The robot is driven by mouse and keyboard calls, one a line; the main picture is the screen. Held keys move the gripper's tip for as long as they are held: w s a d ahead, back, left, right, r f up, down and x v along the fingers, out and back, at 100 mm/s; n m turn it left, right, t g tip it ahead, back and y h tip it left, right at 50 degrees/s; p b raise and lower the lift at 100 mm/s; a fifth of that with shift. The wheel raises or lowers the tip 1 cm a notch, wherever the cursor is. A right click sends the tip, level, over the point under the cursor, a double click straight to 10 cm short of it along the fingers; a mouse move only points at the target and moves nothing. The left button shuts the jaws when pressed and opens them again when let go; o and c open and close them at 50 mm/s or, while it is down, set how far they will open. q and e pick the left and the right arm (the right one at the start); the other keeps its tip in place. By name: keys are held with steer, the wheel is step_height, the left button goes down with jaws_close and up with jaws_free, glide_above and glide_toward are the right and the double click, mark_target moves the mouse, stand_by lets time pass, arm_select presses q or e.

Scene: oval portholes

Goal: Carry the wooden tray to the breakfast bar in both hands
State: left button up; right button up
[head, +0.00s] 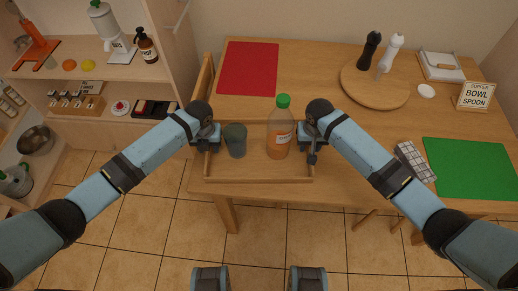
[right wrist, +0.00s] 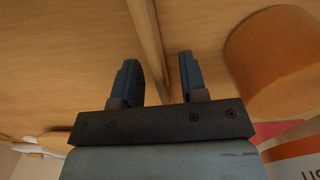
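The wooden tray (head: 250,180) sits on the wooden table near its front left corner. In it stand a grey-green cup (head: 235,140) and an orange bottle with a green cap (head: 280,137). My right gripper (head: 312,150) is at the tray's right side. In the right wrist view my right gripper (right wrist: 158,72) has its fingers apart, with a thin wooden wall of the tray (right wrist: 148,35) running between them. The bottle (right wrist: 275,45) shows large at the right there. My left gripper (head: 207,143) is at the tray's left side; its fingertips are too small and hidden to read.
On the table (head: 345,185) are a red mat (head: 248,68), a round board (head: 370,90) with two mills, a sign (head: 475,96), a checked cloth (head: 415,160) and a green mat (head: 470,168). A shelf unit (head: 170,60) stands at the left. Tiled floor lies in front.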

arm_select(q)
jaws_close()
arm_select(e)
jaws_close()
arm_select(q)
steer(key=shift+r, duration=0.2)
arm_select(e)
steer(key=shift+r, duration=0.2)
